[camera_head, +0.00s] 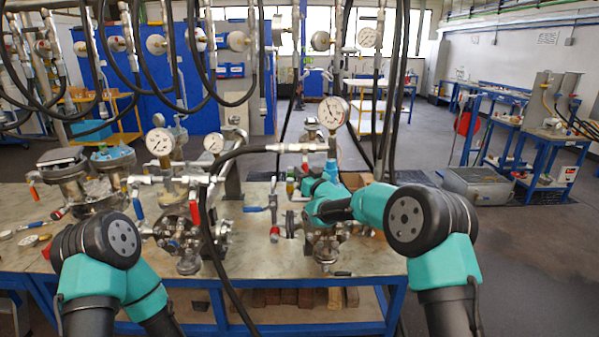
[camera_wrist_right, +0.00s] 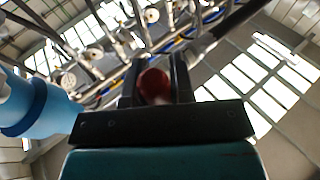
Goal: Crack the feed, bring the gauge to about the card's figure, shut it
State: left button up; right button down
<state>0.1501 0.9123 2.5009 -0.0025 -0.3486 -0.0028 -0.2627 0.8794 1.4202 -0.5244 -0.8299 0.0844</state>
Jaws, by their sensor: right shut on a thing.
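My right gripper (camera_wrist_right: 155,82) is shut on a small rounded red handle (camera_wrist_right: 154,84), which shows between its two dark fingers in the right wrist view. In the head view my right arm reaches in to the right-hand vessel (camera_head: 325,245), and its wrist hides part of the fittings there; the red handle is not clear in that view. A round white gauge (camera_head: 333,112) stands above this vessel; its figures are too small to read. I cannot make out a card. My left arm shows at lower left, but its gripper is not in view.
A second vessel (camera_head: 180,235) with gauges (camera_head: 160,141) stands mid-bench, and another flanged unit (camera_head: 85,178) at left. A dark hose (camera_head: 215,250) crosses the bench front. Black hoses hang above. A blue lever (camera_head: 254,209) lies between the vessels.

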jog(key=c, duration=1)
grip_release()
jog(key=v, duration=1.7)
jog(key=shift+s, duration=0.2)
jog(key=shift+d+f, duration=0.1)
jog(key=shift+f, duration=0.15)
jog(key=s+d+f+m+g+h, duration=0.2)
jog(key=s+f, duration=0.1)
jog(key=f, duration=0.6)
jog(key=s+d+f+m+g+h, duration=0.15)
jog(key=s+f, duration=0.25)
jog(key=f, duration=0.5)
jog(key=s+d+f+m+g+h, duration=0.2)
jog(key=s+d+f+g+h, duration=0.1)
jog(key=f, duration=0.6)
jog(key=s+d+f+m+g, duration=0.1)
jog(key=s+f+g, duration=0.3)
jog(key=s+f, duration=0.4)
jog(key=s+d+f+m+g+h, duration=0.1)
jog(key=s+f+g, duration=0.4)
jog(key=s, duration=1.4)
notch_tip(320, 180, down, 3)
jog(key=shift+s+d+r+m, duration=0.1)
jog(key=shift+s+d+m, duration=0.1)
jog(key=shift+d+m, duration=0.7)
